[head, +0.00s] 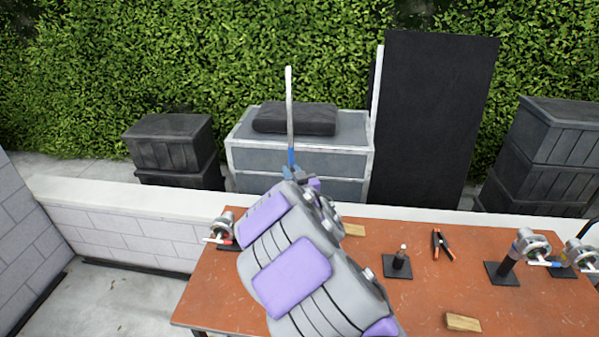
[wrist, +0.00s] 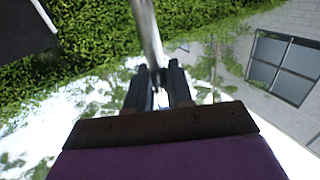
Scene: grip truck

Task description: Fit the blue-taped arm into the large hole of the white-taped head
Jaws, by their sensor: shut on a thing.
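The blue-taped arm, a thin pale metal rod (head: 289,105), stands nearly upright in the head view with its blue tape (head: 291,158) near the lower end. My gripper (head: 292,172) is shut on it at that end, raised above the table's far edge. In the wrist view the rod (wrist: 147,35) rises from between the two dark fingers (wrist: 158,88). Round silver heads stand on the table: one at the left (head: 222,228) with red on it, and two at the right (head: 532,243) (head: 580,254).
Beyond stand a grey case (head: 300,155), dark crates (head: 172,145) and a tall black panel (head: 435,115).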

